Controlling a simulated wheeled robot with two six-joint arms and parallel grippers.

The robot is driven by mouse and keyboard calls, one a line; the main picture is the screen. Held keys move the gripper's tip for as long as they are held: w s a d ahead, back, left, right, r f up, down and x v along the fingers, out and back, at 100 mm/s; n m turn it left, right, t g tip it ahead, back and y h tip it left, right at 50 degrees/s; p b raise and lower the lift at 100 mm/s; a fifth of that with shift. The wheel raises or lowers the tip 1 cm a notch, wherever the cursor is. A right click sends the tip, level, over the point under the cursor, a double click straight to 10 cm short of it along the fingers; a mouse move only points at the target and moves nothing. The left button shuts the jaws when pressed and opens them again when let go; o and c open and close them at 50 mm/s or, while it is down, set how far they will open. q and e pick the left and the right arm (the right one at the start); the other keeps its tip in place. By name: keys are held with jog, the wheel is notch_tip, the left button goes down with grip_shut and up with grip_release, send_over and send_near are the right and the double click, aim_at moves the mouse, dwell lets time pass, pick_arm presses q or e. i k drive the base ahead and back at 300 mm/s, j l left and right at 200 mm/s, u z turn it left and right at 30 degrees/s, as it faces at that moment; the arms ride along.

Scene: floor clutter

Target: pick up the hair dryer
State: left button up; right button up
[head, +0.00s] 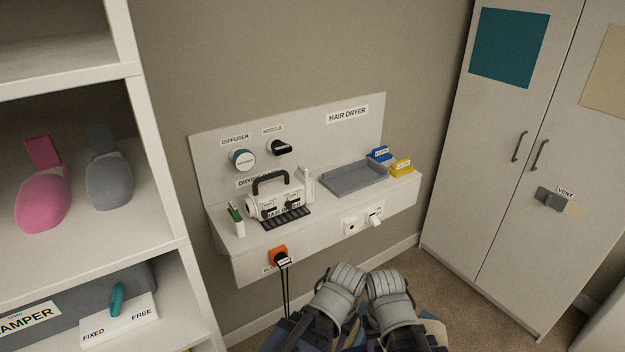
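The hair dryer (277,199) is a white, box-like body with a black carry handle on top and a round nozzle end facing left. It sits on the white wall shelf (320,217) in the head view, behind a black ribbed grille. My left gripper (346,277) and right gripper (386,284) appear as grey ribbed ends close together at the bottom centre. Both are in front of and below the shelf, apart from the dryer. Their fingers cannot be made out, so open or shut does not show.
A grey tray (355,180) lies on the shelf's right, beside blue (379,154) and yellow (401,168) blocks. A green-and-white bottle (236,219) stands left of the dryer. An orange plug piece (278,256) with cords is on the shelf front. Shelving (155,165) and a cupboard (500,180) flank it.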

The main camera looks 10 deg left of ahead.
aim_at(272, 197)
jog(key=i+l, duration=1.05)
jog(key=u, duration=1.15)
